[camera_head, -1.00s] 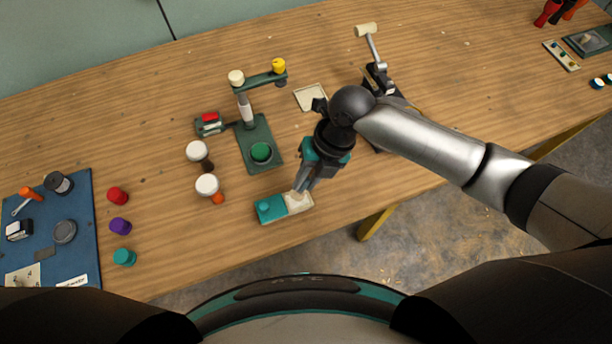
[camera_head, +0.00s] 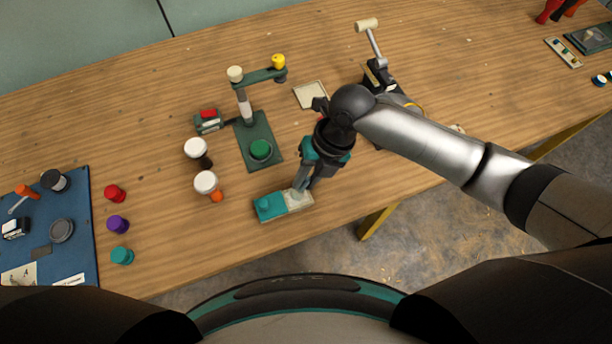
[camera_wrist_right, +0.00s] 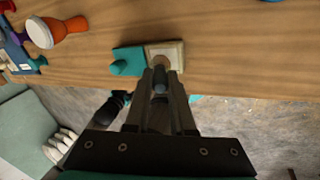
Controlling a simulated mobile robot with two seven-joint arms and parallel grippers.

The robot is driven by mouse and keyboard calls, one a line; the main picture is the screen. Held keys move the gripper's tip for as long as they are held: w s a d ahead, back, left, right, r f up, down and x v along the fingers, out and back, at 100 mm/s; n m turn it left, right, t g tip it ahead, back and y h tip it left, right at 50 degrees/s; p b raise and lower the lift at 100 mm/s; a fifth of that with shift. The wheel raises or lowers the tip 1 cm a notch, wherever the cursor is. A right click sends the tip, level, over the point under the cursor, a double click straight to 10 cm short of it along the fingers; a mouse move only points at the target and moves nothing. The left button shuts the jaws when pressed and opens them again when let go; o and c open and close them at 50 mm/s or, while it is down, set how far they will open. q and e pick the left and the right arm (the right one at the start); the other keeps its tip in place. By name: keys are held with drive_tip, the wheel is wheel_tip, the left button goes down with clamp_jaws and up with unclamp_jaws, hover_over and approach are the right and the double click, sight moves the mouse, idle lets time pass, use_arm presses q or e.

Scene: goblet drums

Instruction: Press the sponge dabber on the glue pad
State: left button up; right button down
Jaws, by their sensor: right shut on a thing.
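The glue pad (camera_head: 299,200) is a pale cream square in a shallow tray near the table's front edge, joined to a teal block with a round knob (camera_head: 265,206). It also shows in the wrist view (camera_wrist_right: 178,50). My right gripper (camera_head: 301,186) is over the pad, pointing down. In the wrist view its fingers (camera_wrist_right: 161,82) are shut on the sponge dabber (camera_wrist_right: 161,76), a small grey-blue piece mostly hidden between them. The dabber's lower end is at the pad; I cannot tell whether it touches. My left gripper is out of view.
A green stand (camera_head: 255,140) with a swing arm is behind the pad. Two white-topped goblet drums (camera_head: 205,183) are left of it. A blue mat (camera_head: 75,205) with tools and several coloured caps are at far left. A small cream tray (camera_head: 311,95) lies behind.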

drive_tip(key=shift+f+b, duration=0.3)
drive_tip(key=shift+f, duration=0.15)
idle(0.3)
drive_tip(key=shift+f, duration=0.1)
idle(0.8)
wheel_tip(320, 180, up, 7)
drive_tip(key=p, duration=0.6)
drive_tip(key=shift+p, duration=0.4)
drive_tip(key=shift+w, duration=0.1)
idle(0.5)
